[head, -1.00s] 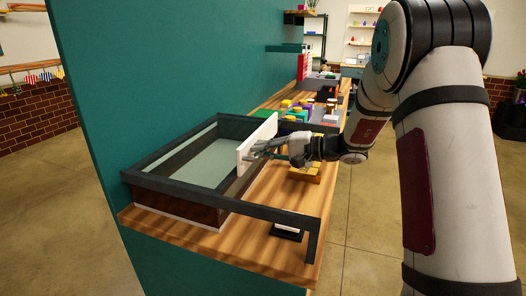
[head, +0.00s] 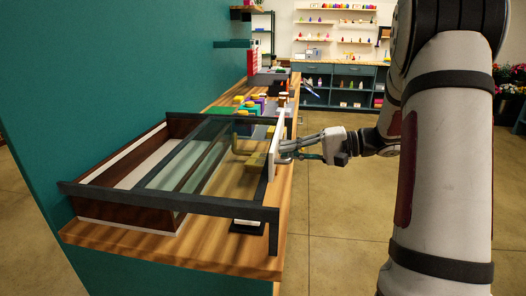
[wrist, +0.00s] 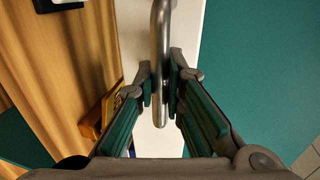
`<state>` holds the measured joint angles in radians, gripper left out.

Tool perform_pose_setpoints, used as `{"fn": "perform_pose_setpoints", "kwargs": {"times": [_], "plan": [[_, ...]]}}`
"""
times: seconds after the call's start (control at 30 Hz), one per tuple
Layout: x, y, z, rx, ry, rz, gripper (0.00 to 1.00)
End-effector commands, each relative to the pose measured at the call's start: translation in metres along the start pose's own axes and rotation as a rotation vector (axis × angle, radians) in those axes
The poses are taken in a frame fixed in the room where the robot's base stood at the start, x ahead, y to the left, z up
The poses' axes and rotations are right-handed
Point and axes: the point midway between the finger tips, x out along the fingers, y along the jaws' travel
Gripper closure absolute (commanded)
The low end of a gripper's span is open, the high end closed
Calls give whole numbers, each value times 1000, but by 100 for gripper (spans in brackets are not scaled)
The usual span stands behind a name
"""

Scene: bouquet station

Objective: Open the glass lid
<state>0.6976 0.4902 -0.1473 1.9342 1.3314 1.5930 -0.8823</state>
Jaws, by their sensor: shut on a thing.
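The glass lid (head: 215,155) is a clear pane lying flat on dark rails (head: 165,199). It sits shifted to the right, partly off the wooden box (head: 110,205), whose left part is uncovered. A white upright plate (head: 276,145) stands at the lid's right edge. It also shows in the wrist view (wrist: 187,25) with a silver bar handle (wrist: 160,45) on it. My gripper (head: 287,150) is at the plate from the right. In the wrist view, its fingers (wrist: 160,88) are closed around the handle.
The wooden counter (head: 190,245) carries a small black-and-white item (head: 247,226) under the rails' right end. Several coloured blocks (head: 250,108) stand behind the box. A green wall (head: 110,80) borders the left. The floor (head: 340,245) to the right is clear.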

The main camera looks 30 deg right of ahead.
Motion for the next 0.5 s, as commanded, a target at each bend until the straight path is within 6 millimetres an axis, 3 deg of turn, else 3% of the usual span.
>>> {"fn": "perform_pose_setpoints", "kwargs": {"times": [0.2, 0.5], "plan": [[-24, 6, 0, 1, 0, 2, 100], [-29, 7, 0, 2, -2, 2, 100]]}}
